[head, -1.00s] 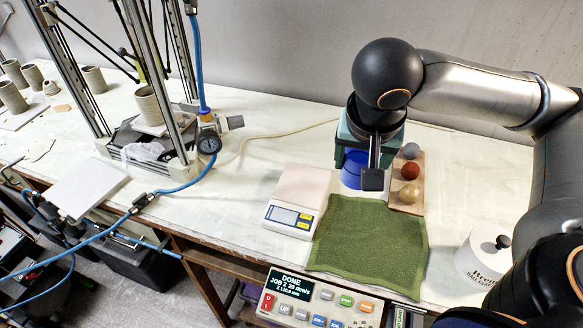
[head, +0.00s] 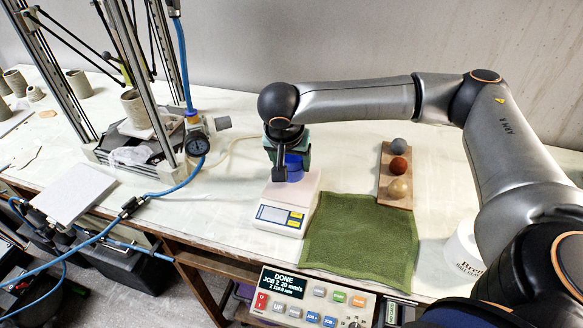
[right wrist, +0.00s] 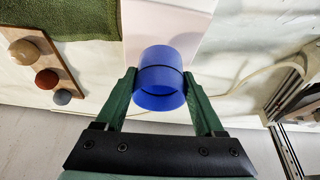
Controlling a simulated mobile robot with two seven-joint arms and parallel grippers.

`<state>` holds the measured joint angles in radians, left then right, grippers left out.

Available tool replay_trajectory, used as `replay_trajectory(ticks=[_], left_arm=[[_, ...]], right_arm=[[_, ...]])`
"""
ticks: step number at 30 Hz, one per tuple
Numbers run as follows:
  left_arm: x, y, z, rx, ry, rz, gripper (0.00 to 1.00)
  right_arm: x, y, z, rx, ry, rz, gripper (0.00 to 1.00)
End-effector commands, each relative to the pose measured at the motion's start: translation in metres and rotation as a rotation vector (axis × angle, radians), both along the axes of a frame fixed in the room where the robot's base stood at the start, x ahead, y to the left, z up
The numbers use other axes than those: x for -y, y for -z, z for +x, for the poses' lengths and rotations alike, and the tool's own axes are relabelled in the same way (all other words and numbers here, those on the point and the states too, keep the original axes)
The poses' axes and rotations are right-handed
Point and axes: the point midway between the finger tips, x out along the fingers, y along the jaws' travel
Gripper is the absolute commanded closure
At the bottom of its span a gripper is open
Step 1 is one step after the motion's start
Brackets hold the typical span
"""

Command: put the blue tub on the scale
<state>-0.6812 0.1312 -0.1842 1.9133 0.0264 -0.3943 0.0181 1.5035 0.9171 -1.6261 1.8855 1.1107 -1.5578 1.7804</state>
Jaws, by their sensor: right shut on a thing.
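The blue tub (head: 294,168) is between the fingers of my right gripper (head: 287,165), at the back part of the scale in the head view. The scale (head: 307,196) is a low pale device with a display and yellow-blue markings at its front. In the right wrist view the tub (right wrist: 160,82) is gripped from both sides by the green fingers of the gripper (right wrist: 160,90), with the scale's pale plate (right wrist: 165,30) beyond it. I cannot tell whether the tub touches the plate. My left gripper is not in view.
A green cloth (head: 360,238) lies right of the scale. A wooden board (head: 385,165) with three balls lies behind the cloth. A control box (head: 312,298) is at the front edge. A metal-framed machine (head: 140,100) with a blue hose stands to the left.

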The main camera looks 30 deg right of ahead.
Motion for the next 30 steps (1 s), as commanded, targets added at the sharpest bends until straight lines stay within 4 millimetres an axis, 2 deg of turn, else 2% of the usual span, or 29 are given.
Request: replay_trajectory(ticks=[1, 4, 17, 18, 25, 30], left_arm=[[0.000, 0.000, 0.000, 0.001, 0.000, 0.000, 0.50], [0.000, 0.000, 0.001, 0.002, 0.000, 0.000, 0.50], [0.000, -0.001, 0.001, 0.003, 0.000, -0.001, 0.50], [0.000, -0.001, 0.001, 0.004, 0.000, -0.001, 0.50], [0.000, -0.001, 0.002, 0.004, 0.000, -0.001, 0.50], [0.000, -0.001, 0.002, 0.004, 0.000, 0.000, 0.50]], right_arm=[[0.001, 0.010, -0.001, -0.005, 0.000, -0.002, 0.82], [0.001, 0.020, -0.002, -0.003, 0.001, -0.001, 0.82], [0.000, 0.026, -0.002, -0.003, 0.001, 0.000, 0.82], [0.000, 0.026, -0.001, -0.001, 0.000, 0.000, 0.25], [0.001, 0.025, -0.002, -0.001, 0.000, 0.000, 0.00], [0.001, 0.025, -0.002, -0.001, 0.000, 0.000, 0.00]])
